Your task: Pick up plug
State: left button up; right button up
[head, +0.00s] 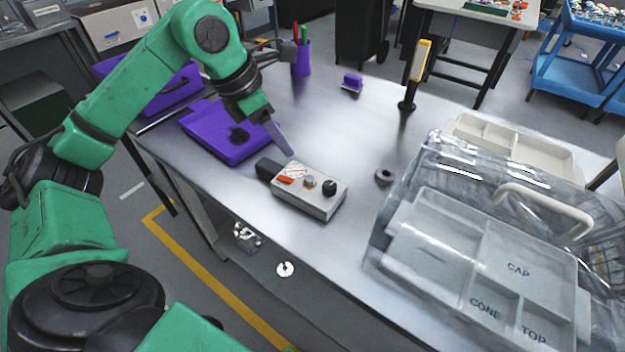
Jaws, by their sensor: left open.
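No part is clearly recognisable as the plug. My left gripper (279,141) points down above the table, between the purple tray and a grey control box (322,203). It is open, and nothing shows held in it. A pale purple finger is visible; the rest of the jaw is hard to make out. My right gripper is out of view.
A dark ring (384,176) lies right of the control box. A clear domed cover (420,178) stands over a labelled compartment tray (410,243) at right. A yellow-handled tool (419,62), a purple block (351,83) and a purple pen cup (301,60) stand farther back. The table's middle is clear.

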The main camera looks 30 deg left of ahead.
aim_at(310, 178)
pick_arm(q)
jog(key=p+x, duration=0.1)
jog(key=x, duration=0.7)
jog(key=d+p+x, duration=0.1)
jog(key=x, duration=0.3)
jog(key=shift+f+p, duration=0.1)
jog(key=shift+p, duration=0.2)
jog(key=shift+f, duration=0.15)
grip_shut()
